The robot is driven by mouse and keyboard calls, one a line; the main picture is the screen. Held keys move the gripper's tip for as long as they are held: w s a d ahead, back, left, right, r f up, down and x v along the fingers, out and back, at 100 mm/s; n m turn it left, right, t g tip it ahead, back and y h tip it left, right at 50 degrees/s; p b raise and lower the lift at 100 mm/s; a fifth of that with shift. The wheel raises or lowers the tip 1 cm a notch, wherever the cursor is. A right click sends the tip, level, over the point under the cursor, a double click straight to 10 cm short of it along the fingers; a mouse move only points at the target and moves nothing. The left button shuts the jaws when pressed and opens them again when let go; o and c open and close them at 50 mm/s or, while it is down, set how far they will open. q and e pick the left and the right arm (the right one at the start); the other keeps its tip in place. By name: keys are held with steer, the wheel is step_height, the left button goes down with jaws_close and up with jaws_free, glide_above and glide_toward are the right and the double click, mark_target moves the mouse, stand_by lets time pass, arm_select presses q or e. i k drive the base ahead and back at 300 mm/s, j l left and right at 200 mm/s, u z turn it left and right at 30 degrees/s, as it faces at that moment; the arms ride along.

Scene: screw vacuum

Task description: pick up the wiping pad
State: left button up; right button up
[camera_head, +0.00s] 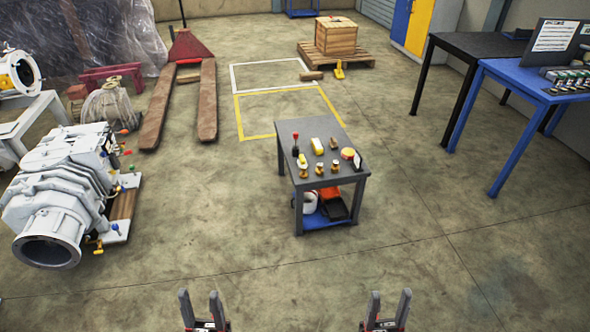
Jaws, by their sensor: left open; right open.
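A small dark grey cart (318,128) stands in the middle of the floor with several small items on its top. A yellow and white block (317,146) lies near the middle of the top. A rounded yellow and red item (348,153) lies near its right edge. Either could be the wiping pad; they are too small to tell. My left gripper (201,308) and my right gripper (387,308) are at the bottom edge of the view. Both are open and empty, with fingers up, well short of the cart.
The cart top also holds a red-handled tool (295,150) and several brass fittings. Its lower shelf (322,218) carries a white and an orange item. A large grey pump (65,190) stands at left, a blue table (530,85) at right. The floor before the cart is clear.

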mark_target(301, 161)
steer(key=i+u, duration=0.25)
steer(key=u, duration=1.15)
steer(key=z, duration=1.45)
steer(key=i+u, duration=0.1)
steer(key=i, duration=0.45)
steer(key=i+u, duration=0.1)
steer(key=i, duration=0.5)
steer(key=i+l+u, duration=0.1)
steer(key=i, duration=0.45)
steer(key=i+l+u, duration=0.1)
steer(key=i, duration=0.45)
steer(key=l, duration=0.1)
